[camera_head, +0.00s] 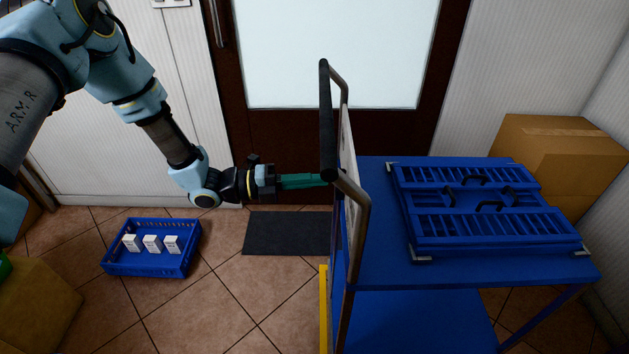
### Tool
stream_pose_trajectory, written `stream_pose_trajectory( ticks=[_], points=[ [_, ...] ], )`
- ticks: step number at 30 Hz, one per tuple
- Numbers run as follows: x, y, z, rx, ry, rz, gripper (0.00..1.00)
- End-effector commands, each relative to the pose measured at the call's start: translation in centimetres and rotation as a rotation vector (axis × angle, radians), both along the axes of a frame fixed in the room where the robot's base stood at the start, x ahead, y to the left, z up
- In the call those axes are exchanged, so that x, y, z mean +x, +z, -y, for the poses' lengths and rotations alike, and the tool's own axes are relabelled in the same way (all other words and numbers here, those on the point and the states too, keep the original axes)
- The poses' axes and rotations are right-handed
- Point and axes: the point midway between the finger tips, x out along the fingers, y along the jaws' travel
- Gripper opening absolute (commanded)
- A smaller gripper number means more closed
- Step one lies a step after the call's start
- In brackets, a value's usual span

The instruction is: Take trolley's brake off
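The blue trolley (378,255) stands at the right, with its metal push frame (356,225) and dark handle grip (325,125) on its left side. A yellow strip (324,310) shows low along the trolley's left edge; I cannot tell whether it is the brake. No brake shows clearly. My gripper (318,181) reaches in from the left, its green fingers level and pointing right. Its tips are at the handle's near end in the picture; whether they touch it I cannot tell. The fingers overlap in this view, so their opening is hidden.
Folded blue crates (490,210) lie on the trolley's top. A cardboard box (560,150) is behind it at the right. A blue crate (150,263) with white cartons sits on the tiled floor at the left. A dark mat (287,232) lies before the door (340,50).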

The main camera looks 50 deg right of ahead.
Motion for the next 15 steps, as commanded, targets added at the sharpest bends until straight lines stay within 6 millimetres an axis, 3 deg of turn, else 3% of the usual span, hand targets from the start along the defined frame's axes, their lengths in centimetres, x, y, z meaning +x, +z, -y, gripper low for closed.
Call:
stream_pose_trajectory(
  ticks=[2, 15],
  points=[
    [0.6, 1.0, 0.6, 0.055, 0.005, -0.044, 0.0],
    [2.7, 1.5, 3.6, 0.385, 0.002, -0.285, 0.0]
  ],
)
